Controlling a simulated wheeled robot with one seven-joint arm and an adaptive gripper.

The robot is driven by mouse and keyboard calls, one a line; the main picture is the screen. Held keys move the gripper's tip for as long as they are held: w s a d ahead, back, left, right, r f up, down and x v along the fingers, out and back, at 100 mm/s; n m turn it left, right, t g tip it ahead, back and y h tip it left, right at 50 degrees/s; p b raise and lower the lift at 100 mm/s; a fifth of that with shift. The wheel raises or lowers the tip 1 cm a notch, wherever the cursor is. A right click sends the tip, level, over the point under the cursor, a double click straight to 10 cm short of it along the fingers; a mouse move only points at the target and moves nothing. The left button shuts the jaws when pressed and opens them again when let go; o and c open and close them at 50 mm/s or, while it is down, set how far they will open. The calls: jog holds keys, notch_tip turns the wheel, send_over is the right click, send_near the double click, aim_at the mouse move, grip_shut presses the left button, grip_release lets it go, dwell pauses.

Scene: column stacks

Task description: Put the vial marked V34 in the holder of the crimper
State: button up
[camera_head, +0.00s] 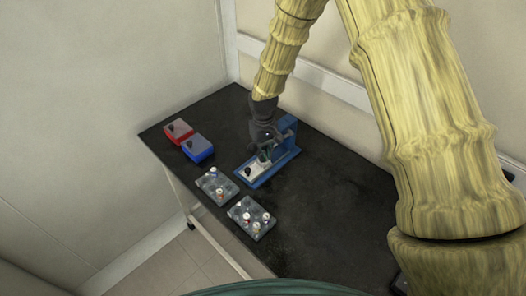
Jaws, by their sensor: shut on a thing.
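The blue crimper (284,158) stands on the black table near its back edge, with a pale plate and a dark knob at its front end. My gripper (264,152) is over the crimper, pointing down at its holder area. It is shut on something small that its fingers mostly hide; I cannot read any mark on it. Whether the held thing touches the holder cannot be told. Vials with coloured caps stand in two grey racks, one rack (204,187) nearer the crimper's left and another rack (262,231) in front. Their labels are too small to read.
A red box (177,129) and a blue box (199,147), each with a dark knob, stand at the table's left end. A wall runs behind the table.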

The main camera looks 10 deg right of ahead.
jog(key=shift+f, duration=0.35)
jog(key=o, duration=0.8)
jog(key=shift+o, duration=0.2)
jog(key=o, duration=0.3)
jog(key=shift+r+p, duration=1.95)
jog(key=shift+r, duration=1.1)
